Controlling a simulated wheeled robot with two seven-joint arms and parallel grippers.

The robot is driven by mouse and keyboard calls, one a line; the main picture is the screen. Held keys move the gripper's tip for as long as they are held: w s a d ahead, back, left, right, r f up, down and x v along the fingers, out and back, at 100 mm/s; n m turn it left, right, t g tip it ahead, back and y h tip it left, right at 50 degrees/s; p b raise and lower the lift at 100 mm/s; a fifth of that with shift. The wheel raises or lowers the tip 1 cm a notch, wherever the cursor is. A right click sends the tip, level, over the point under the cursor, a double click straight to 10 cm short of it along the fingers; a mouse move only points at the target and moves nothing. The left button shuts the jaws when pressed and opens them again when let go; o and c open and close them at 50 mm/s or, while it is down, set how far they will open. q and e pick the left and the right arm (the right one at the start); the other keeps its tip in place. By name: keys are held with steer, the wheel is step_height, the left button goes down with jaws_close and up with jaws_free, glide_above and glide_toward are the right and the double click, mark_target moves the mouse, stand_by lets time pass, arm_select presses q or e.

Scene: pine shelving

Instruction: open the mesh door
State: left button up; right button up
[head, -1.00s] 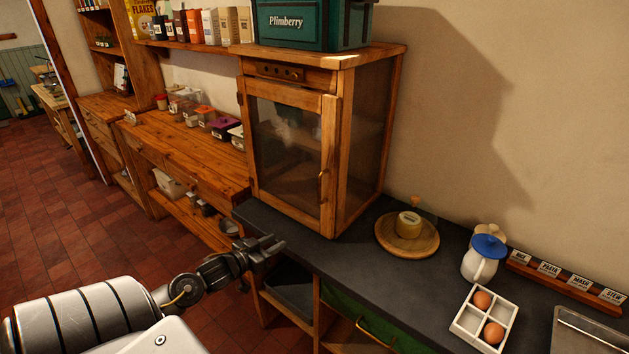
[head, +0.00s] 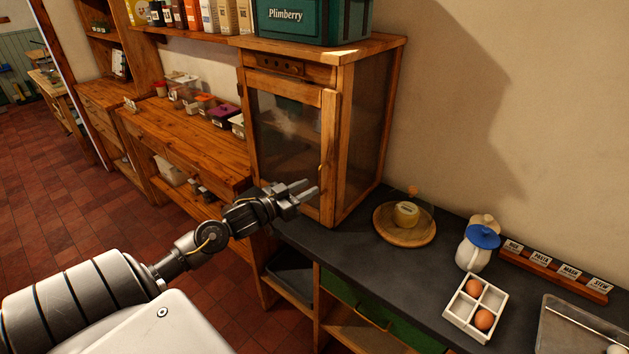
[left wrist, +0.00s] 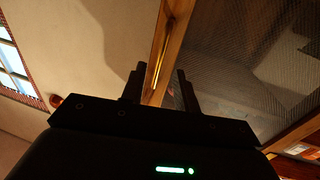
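The mesh door (head: 287,145) is the wood-framed front of a pine cabinet (head: 365,130) on the dark counter. It looks shut, or nearly so. Its slim handle (head: 321,174) is on the right stile, partly behind my fingers. My left gripper (head: 310,187) is in front of the door's lower right part, fingers apart and empty. In the left wrist view, the open fingers (left wrist: 159,88) point toward the door's wooden stile (left wrist: 172,45), with mesh to its right. I cannot tell whether they touch the handle. My right gripper is not in view.
A green Plimberry crate (head: 312,22) stands on the cabinet. Right of the cabinet are a round wooden board (head: 390,235) with a labelled yellow item, a blue-lidded jug (head: 476,250) and a white egg tray (head: 461,318). Counter in front of the cabinet is clear.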

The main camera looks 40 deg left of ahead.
arm_select(q)
steer(key=shift+w+d+p, duration=0.2)
steer(key=shift+w, duration=0.7)
steer(key=shift+w+d+p, duration=0.15)
steer(key=shift+w, duration=0.75)
steer(key=shift+c, duration=0.3)
jaws_close()
